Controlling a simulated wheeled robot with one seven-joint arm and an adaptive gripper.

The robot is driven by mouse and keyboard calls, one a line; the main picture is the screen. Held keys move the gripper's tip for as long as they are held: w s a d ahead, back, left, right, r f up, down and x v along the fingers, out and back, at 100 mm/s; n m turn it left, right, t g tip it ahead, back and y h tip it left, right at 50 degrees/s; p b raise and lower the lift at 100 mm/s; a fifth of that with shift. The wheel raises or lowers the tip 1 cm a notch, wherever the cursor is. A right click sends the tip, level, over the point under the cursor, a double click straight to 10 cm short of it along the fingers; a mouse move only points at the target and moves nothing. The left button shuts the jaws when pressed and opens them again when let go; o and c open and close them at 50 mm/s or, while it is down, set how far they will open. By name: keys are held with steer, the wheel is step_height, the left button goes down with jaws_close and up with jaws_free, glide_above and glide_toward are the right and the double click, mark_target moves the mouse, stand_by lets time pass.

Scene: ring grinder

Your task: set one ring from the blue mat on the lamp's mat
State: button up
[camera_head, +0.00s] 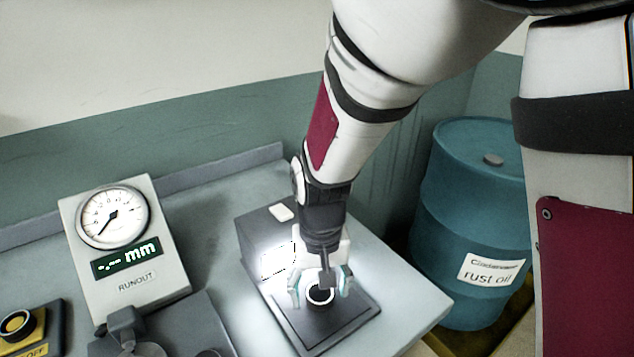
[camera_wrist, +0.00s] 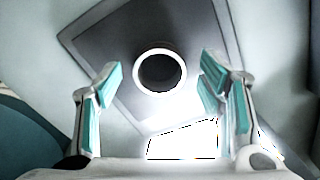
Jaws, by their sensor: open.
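A pale steel ring (camera_head: 321,304) lies flat on the dark grey mat (camera_head: 345,321) in front of the lamp (camera_head: 265,222), a dark box with a glowing white panel. In the wrist view the ring (camera_wrist: 160,51) shows whole, with a dark hole, and lies on the mat (camera_wrist: 108,48). My gripper (camera_head: 321,290) is open above the mat, with one finger on each side of the ring. In the wrist view both fingers (camera_wrist: 159,74) stand clear of the ring, with gaps on both sides. I do not see the blue mat.
A runout gauge (camera_head: 128,245) with a dial and a dark display stands to the left on the bench. A yellow-and-black button box (camera_head: 30,330) sits at the far left. A blue rust oil drum (camera_head: 465,225) stands beyond the bench's right edge.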

step_height(320, 180, up, 12)
steer(key=p, duration=0.2)
steer(key=s+d+r+t, duration=0.1)
steer(key=s+d+r, duration=0.2)
steer(key=s+d, duration=0.2)
steer(key=s+d+r+t, duration=0.1)
steer(key=s+d+r, duration=0.1)
steer(key=s+d, duration=0.3)
steer(key=s+d+r+m+t, duration=0.1)
steer(key=s+d+r+t, duration=0.1)
steer(key=s+d, duration=0.3)
steer(key=d+r, duration=0.1)
steer(key=d, duration=0.2)
steer(key=shift+s+d+r, duration=0.25)
steer(key=shift+s+r, duration=0.05)
steer(key=shift+r, duration=0.05)
steer(key=shift+r, duration=0.25)
